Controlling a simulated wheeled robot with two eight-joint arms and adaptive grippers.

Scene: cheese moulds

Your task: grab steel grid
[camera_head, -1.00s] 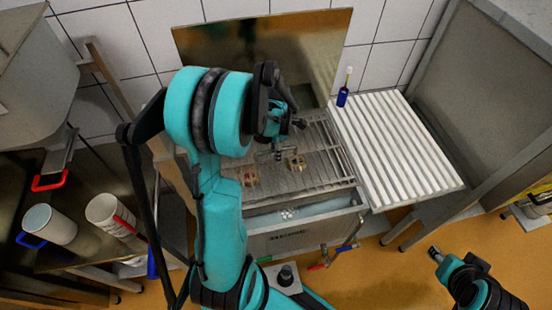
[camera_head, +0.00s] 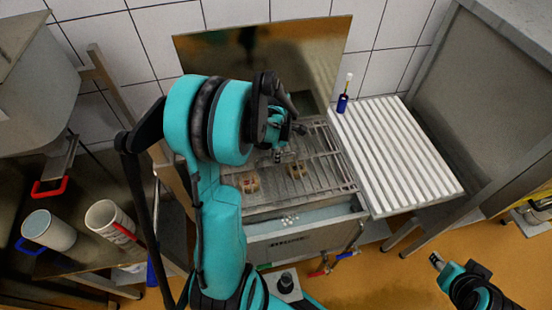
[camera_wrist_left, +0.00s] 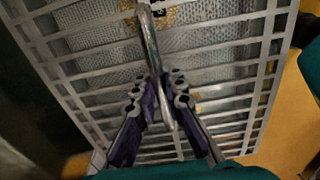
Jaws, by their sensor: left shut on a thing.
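The steel grid (camera_head: 325,155) is a grate of thin metal bars over the top of the steel vat (camera_head: 300,243). My left gripper (camera_head: 284,155) is over the grid's middle, partly hidden by its own arm. In the left wrist view the grid (camera_wrist_left: 85,68) fills most of the picture. There my left gripper (camera_wrist_left: 160,88) is shut on a narrow upright metal bar of the grid, which runs between its fingers. My right gripper (camera_head: 437,261) is low at the right, away from the grid, too small to read its jaws.
A white slatted rack (camera_head: 395,155) adjoins the vat on the right, with a blue bottle (camera_head: 342,103) at its back corner. A polished metal panel (camera_head: 320,40) stands behind the vat. White jugs (camera_head: 108,215) stand on the left table.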

